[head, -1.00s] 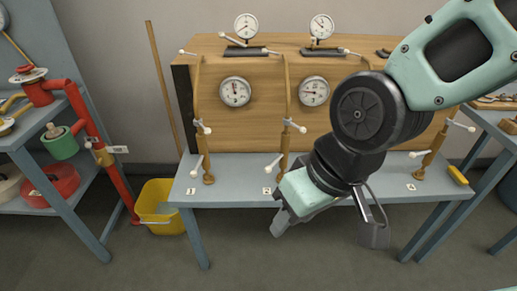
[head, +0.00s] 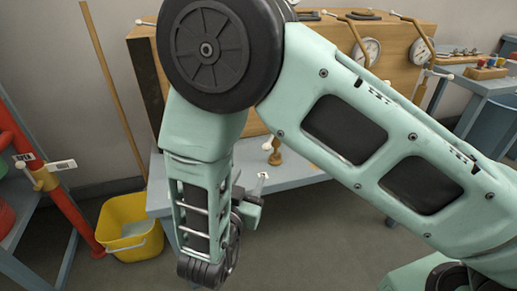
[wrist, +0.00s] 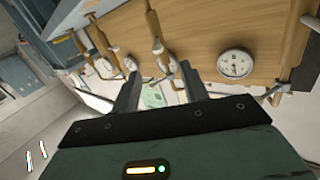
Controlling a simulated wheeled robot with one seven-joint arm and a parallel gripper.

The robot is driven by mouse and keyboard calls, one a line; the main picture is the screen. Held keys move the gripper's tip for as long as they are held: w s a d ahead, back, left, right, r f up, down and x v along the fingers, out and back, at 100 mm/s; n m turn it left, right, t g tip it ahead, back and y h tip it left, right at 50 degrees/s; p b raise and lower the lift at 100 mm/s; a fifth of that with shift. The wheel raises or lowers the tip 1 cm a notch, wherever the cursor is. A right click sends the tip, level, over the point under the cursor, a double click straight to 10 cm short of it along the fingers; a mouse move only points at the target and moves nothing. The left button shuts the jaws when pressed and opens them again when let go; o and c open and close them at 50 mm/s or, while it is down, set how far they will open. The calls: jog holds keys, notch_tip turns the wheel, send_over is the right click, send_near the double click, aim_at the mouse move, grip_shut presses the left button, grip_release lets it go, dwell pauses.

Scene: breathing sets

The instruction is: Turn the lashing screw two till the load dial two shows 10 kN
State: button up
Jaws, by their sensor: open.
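My gripper (wrist: 158,70) is open in the wrist view, its dark fingers reaching toward the wooden test box. Brass lashing rods and screws with white-ended handles lie ahead of it; one brass screw (wrist: 157,47) shows just beyond the fingertips. A white dial (wrist: 235,64) is on the box face to its right; its number is not legible. In the head view, the gripper (head: 252,196) is partly hidden by my arm, low near the bench front. A brass screw (head: 275,152), seemingly lashing screw two, stands behind it. Load dial two seems hidden behind my arm.
The grey bench (head: 290,175) carries the wooden box (head: 145,70). A yellow bucket (head: 130,228) stands on the floor at left, near a red pipe (head: 70,215). A second bench with small items is at right.

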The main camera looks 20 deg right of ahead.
send_near(270, 139)
jog(key=shift+h, duration=0.4)
jog(key=x, duration=0.6)
jog(key=f+x, duration=0.1)
jog(key=x, duration=0.3)
jog(key=shift+w+a, duration=0.1)
jog(key=shift+w, duration=0.05)
grip_shut()
